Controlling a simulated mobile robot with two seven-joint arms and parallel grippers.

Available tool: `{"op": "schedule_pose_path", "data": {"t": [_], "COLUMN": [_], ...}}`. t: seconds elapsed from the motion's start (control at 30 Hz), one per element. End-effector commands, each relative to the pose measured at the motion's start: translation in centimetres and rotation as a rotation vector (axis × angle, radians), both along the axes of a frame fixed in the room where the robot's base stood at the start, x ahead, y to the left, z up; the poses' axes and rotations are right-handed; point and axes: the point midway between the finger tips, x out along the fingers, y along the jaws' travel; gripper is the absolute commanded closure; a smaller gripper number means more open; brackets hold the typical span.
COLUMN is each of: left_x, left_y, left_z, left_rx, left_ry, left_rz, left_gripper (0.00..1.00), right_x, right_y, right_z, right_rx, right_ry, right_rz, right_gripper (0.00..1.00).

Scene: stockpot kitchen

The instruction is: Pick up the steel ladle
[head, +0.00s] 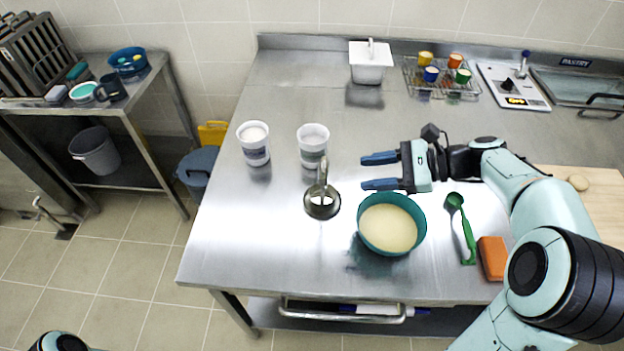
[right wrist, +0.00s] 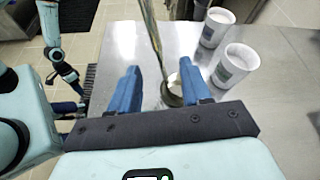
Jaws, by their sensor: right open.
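The steel ladle (head: 322,204) stands with its round bowl low and its handle rising, just left of the teal bowl in the head view. In the right wrist view its handle (right wrist: 154,38) shows beyond and between my fingers. My right gripper (head: 366,172) is open and empty, its blue fingers pointing left toward the ladle with a gap between. The fingers also show in the right wrist view (right wrist: 160,75). My left arm shows at the left of the right wrist view; its gripper (right wrist: 68,107) is partly hidden and its opening is unclear.
Two white cups (head: 254,143) (head: 313,145) stand behind the ladle. The teal bowl (head: 366,239) of pale batter is in front of my right gripper. A green spoon (head: 464,230) and an orange block (head: 492,258) lie to the right. The counter's left front (head: 230,240) is clear.

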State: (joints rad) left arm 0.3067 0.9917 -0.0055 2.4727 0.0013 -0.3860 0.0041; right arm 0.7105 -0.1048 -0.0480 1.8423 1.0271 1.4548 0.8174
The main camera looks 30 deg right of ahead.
Motion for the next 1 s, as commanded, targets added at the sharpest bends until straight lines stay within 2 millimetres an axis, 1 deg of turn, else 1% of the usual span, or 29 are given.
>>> {"op": "schedule_pose_path", "data": {"t": [0.3, 0.4, 0.63, 0.83, 1.0], "left_x": [-0.2, -0.1, -0.1, 0.0, 0.0], "left_y": [0.0, 0.0, 0.0, 0.0, 0.0], "left_z": [-0.1, -0.1, -0.1, 0.1, 0.1], "left_rx": [0.000, 0.000, 0.001, 0.000, 0.000], "left_ry": [0.002, 0.002, 0.002, 0.000, 0.000], "left_rz": [0.000, 0.000, 0.000, 0.000, 0.000], "left_gripper": [0.57, 0.57, 0.57, 0.57, 0.57], "right_x": [3.0, 3.9, 4.7, 6.3, 7.1], "right_y": [4.3, 5.2, 6.5, 8.8, 9.8], "right_z": [-2.2, -2.7, -3.4, -4.6, -5.1], "right_rx": [0.002, 0.002, 0.001, 0.002, 0.001], "right_ry": [0.002, 0.000, 0.002, 0.002, 0.001], "right_rz": [0.006, 0.003, 0.003, 0.005, 0.002], "right_gripper": [0.52, 0.52, 0.52, 0.52, 0.52]}}
